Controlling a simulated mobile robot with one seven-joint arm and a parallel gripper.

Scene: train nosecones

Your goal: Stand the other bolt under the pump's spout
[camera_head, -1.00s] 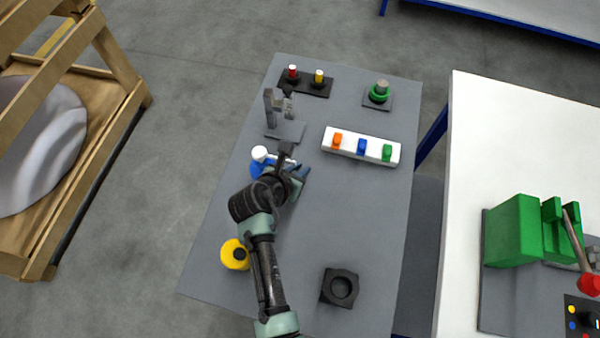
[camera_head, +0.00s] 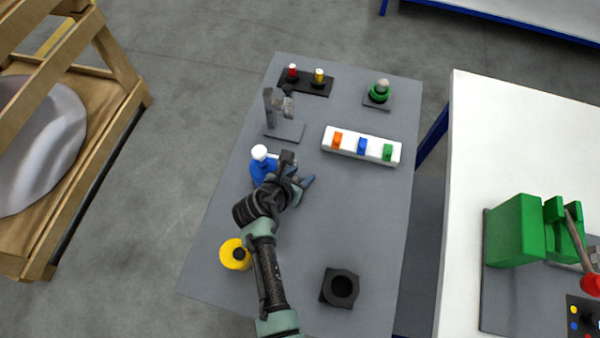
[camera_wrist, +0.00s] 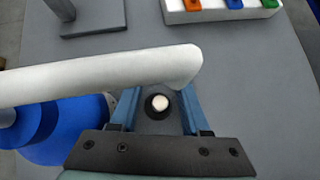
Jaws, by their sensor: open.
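The pump (camera_head: 262,168) is a blue body with a white cap, left of my gripper in the head view. In the wrist view its blue body (camera_wrist: 65,135) is at the lower left, and its pale spout (camera_wrist: 100,77) runs across in front of my fingers. My gripper (camera_wrist: 160,100) is open, its blue fingers apart and partly behind the spout. Between them is a small dark round piece with a pale centre (camera_wrist: 158,105), seen end-on; it looks like a bolt, just below the spout in the picture. The spout and my arm mostly hide this place in the head view.
A black rack (camera_head: 306,85) with red-topped and yellow-topped pieces is at the back. Beside it is a green ring holder (camera_head: 379,96). A grey stand (camera_head: 284,130), a white block with coloured pieces (camera_head: 347,152), a yellow can (camera_head: 235,255) and a black socket block (camera_head: 340,287) surround my arm.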

